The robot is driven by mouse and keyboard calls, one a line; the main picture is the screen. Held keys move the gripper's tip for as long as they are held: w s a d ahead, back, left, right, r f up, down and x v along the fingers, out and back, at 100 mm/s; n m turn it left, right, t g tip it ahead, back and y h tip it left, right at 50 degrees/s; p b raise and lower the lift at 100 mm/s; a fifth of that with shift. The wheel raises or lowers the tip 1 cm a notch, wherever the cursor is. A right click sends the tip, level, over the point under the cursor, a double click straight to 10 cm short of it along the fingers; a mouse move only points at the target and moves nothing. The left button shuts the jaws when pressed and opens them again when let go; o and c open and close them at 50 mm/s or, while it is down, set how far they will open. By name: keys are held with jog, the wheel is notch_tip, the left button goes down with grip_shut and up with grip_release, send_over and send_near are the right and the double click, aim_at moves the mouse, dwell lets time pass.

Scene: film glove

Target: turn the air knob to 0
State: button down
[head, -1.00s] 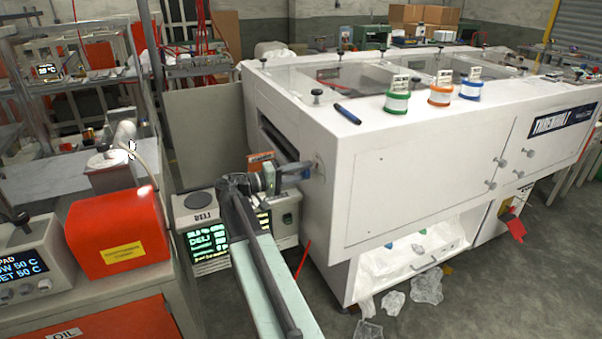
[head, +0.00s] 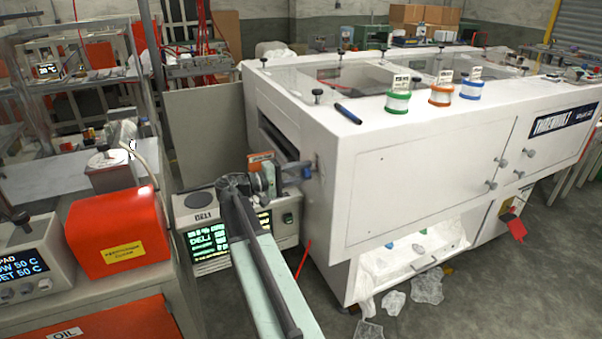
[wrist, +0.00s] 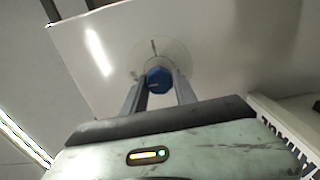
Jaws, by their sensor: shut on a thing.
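The air knob (wrist: 158,80) is a blue round knob on the white machine's side panel. In the wrist view it sits between the two fingertips of my gripper (wrist: 160,92), which is shut on it. A faint round dial with a dark mark (wrist: 153,47) surrounds the knob; its numbers are too small to read. In the head view the blue knob (head: 306,171) shows at the near left end of the machine, with my gripper (head: 290,174) reaching it from the left. My arm hides part of the area below.
The white machine (head: 420,190) fills the right side, with spools and a pen on top. A bench with a red box (head: 118,230) stands at left. A device with a green display (head: 208,244) stands beside my arm. Plastic scraps (head: 427,287) lie on the floor.

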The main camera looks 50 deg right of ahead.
jog(key=c, duration=1)
grip_release()
jog(key=shift+w+d, duration=0.1)
jog(key=v, duration=0.8)
jog(key=a+f+n+t+y+p, duration=0.2)
jog(key=a+f+t+y+p, duration=0.25)
jog(key=a, duration=0.55)
jog(key=a+f+n+t+y+p, duration=0.1)
jog(key=a+f+y+p, duration=0.3)
jog(key=a+f, duration=0.55)
jog(key=a+y, duration=0.2)
jog(key=a, duration=0.4)
jog(key=s+a+t+y+p, duration=0.1)
jog(key=a+y, duration=0.2)
jog(key=a, duration=0.4)
jog(key=a+n+y, duration=0.1)
jog(key=a+y, duration=0.2)
jog(key=a, duration=0.4)
jog(key=shift+s+a+r, duration=0.1)
jog(key=shift+s+a, duration=0.1)
